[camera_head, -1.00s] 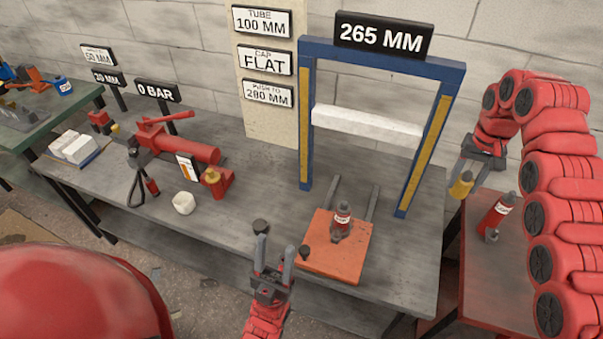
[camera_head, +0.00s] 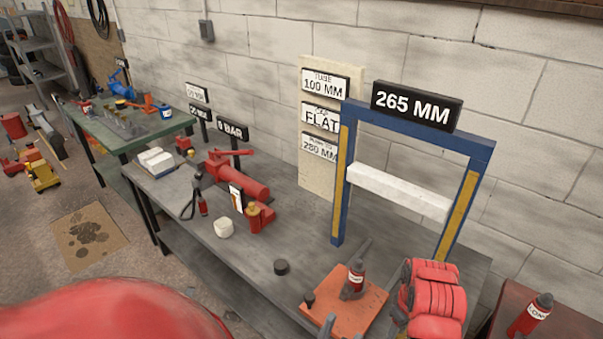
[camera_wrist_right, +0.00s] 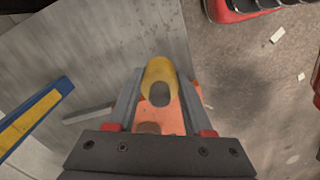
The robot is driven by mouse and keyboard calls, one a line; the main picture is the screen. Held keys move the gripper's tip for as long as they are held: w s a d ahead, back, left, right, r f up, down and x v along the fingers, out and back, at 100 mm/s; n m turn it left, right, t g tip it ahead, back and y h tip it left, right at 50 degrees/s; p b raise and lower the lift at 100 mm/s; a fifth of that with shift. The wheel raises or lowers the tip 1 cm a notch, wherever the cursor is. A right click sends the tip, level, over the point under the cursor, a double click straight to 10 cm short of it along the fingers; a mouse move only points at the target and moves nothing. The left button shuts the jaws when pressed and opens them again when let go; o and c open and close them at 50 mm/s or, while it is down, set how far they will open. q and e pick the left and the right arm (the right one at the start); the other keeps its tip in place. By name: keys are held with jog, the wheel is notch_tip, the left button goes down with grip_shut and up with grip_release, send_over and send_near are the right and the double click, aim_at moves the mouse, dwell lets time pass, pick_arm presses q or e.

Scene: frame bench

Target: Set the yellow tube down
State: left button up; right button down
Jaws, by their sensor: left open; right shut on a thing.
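In the right wrist view my right gripper (camera_wrist_right: 158,88) is shut on the yellow tube (camera_wrist_right: 158,68), whose open end shows. Part of the orange plate (camera_wrist_right: 185,97) shows below and around the tube; I cannot tell the gap between them. In the head view the orange plate (camera_head: 335,308) lies on the grey bench, with a red and dark bottle (camera_head: 355,280) on it. My right arm hides the tube and right gripper there.
The blue press frame (camera_head: 342,190) with a white crossbar (camera_head: 398,190) stands behind the plate. A black round cap (camera_head: 281,267), a white ring (camera_head: 224,228) and a red pump (camera_head: 240,180) are on the bench to the left. Bench between cap and pump is mostly clear.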

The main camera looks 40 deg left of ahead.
jog(key=s+f+n, duration=0.2)
jog(key=s+f, duration=0.4)
jog(key=s, duration=0.2)
jog(key=w+d+p, duration=0.1)
jog(key=w+d, duration=0.2)
jog(key=w, duration=0.1)
jog(key=w+d, duration=0.4)
jog(key=w+d+f+p, duration=0.1)
jog(key=w+d, duration=0.2)
jog(key=w, duration=0.2)
jog(key=shift+d+p, duration=0.25)
jog(key=shift+p, duration=0.1)
notch_tip(320, 180, down, 3)
jog(key=shift+s+p, duration=0.15)
jog(key=shift+p, duration=0.2)
jog(key=shift+f, duration=0.25)
jog(key=shift+c, duration=1.5)
grip_release()
jog(key=shift+a+f, duration=0.1)
jog(key=shift+f, duration=0.05)
